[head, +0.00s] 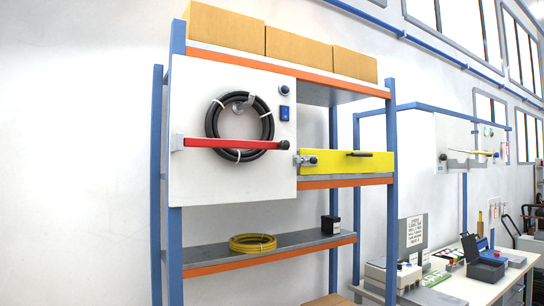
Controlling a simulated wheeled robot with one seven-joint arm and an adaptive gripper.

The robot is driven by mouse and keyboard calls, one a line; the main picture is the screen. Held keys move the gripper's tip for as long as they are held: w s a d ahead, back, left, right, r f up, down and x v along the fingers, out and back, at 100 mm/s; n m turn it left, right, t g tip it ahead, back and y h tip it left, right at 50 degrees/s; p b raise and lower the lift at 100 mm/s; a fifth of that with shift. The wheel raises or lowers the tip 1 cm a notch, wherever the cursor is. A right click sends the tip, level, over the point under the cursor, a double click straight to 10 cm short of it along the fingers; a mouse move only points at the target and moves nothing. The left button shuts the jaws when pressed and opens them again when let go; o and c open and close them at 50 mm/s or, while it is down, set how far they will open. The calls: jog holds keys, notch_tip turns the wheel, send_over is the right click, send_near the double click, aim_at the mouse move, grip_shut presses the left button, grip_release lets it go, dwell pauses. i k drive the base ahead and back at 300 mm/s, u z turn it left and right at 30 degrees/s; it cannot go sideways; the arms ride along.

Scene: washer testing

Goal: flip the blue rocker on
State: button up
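The blue rocker (284,113) is a small upright blue rectangle near the right edge of the white panel (190,95). It sits just below a round dark blue knob or button (285,90). Which way the rocker is tipped is too small to tell. Nothing covers it in the head view. My gripper is not in view.
A red bar (230,143) crosses the panel below the rocker, in front of a coiled black hose (210,125). A yellow drawer front (330,162) with a black handle is to the right. Cardboard boxes (293,48) stand on top. A cluttered bench (480,290) is at lower right.

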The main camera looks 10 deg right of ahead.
aim_at(284, 110)
jog(key=z, duration=0.55)
jog(key=k, duration=0.65)
jog(key=z, duration=1.05)
jog(key=i, duration=0.95)
jog(key=u, duration=0.5)
jog(key=i, duration=0.75)
jog(key=u, duration=0.75)
